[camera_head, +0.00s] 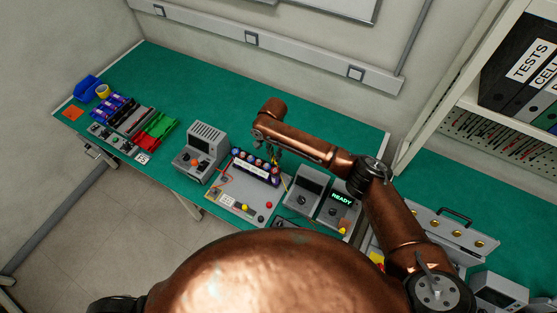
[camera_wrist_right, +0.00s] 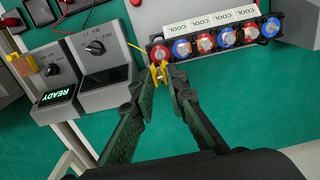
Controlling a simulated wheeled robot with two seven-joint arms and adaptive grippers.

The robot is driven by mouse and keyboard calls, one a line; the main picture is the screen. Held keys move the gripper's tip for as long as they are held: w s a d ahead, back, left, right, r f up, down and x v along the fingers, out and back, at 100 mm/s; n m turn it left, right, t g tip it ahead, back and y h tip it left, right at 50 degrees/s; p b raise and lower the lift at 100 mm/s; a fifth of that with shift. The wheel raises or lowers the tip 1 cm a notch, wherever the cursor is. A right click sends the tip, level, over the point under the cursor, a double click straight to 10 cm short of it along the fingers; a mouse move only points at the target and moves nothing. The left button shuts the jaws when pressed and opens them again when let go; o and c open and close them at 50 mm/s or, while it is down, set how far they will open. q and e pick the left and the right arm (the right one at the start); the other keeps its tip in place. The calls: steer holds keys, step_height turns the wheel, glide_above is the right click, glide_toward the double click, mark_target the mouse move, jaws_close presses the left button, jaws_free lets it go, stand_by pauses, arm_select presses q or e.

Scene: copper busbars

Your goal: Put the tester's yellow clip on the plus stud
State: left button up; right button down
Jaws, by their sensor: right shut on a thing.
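My right gripper (camera_wrist_right: 163,74) is shut on the yellow clip (camera_wrist_right: 158,70), which shows between its fingertips in the wrist view. The clip is right at the red-ringed stud (camera_wrist_right: 158,53) at the left end of the cell row; I cannot tell if they touch. A thin yellow lead runs from the clip's area toward the tester side. The tester (camera_wrist_right: 55,97) shows a lit READY; it also stands in the head view (camera_head: 340,203). In the head view my right gripper (camera_head: 270,150) is small above the cell pack (camera_head: 257,167). My left gripper is out of view.
The cell row has several red-ringed and blue-ringed studs with white COOL labels (camera_wrist_right: 215,22). A grey dial unit (camera_wrist_right: 104,58) stands beside the tester. The green bench behind the pack is clear.

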mark_target(274, 157)
step_height(274, 157, down, 4)
steer(key=b, duration=0.4)
steer(key=shift+r, duration=0.4)
steer(key=shift+p, duration=0.3)
steer(key=shift+r, duration=0.1)
steer(key=shift+r+p, duration=0.1)
steer(key=shift+p, duration=0.55)
